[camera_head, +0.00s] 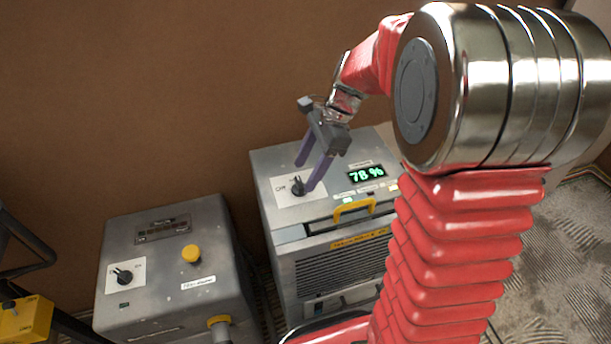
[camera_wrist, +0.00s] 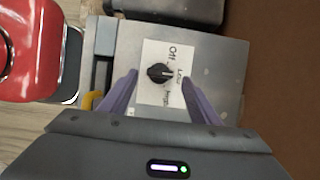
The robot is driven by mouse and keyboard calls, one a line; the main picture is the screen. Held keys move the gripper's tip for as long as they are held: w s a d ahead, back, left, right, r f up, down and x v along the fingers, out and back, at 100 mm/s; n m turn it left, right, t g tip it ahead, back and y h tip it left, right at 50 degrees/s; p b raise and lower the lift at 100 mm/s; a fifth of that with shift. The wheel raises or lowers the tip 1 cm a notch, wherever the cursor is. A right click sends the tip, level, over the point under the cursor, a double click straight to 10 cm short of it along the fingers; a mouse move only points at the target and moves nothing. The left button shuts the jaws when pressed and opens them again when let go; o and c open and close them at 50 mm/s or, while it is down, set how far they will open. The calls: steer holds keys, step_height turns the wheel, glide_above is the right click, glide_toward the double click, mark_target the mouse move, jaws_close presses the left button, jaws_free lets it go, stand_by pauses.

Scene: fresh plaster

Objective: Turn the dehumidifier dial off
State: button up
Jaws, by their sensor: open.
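The dehumidifier (camera_head: 310,230) is a grey metal box with a green 78% display (camera_head: 366,174). Its black dial (camera_wrist: 159,72) sits on a white plate (camera_wrist: 155,95) marked Off, Low and High. The dial's pale mark seems to point toward Low in the wrist view. In the head view the dial (camera_head: 297,187) is partly beside a purple finger. My gripper (camera_wrist: 160,77) is open above the panel, with the dial between its fingers in the wrist view. I cannot tell whether a finger touches it. The gripper also shows in the head view (camera_head: 304,178).
A second grey box (camera_head: 170,275) stands to the left, with its own black dial (camera_head: 123,276) and a yellow button (camera_head: 191,254). A yellow handle (camera_head: 353,208) rises from the dehumidifier's front edge. A brown wall (camera_head: 150,90) stands close behind.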

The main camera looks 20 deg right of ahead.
mark_target(301, 181)
steer(key=shift+x, duration=1.55)
steer(key=shift+c, duration=0.7)
steer(key=c, duration=0.9)
steer(key=shift+d, duration=0.2)
steer(key=shift+a, duration=0.15)
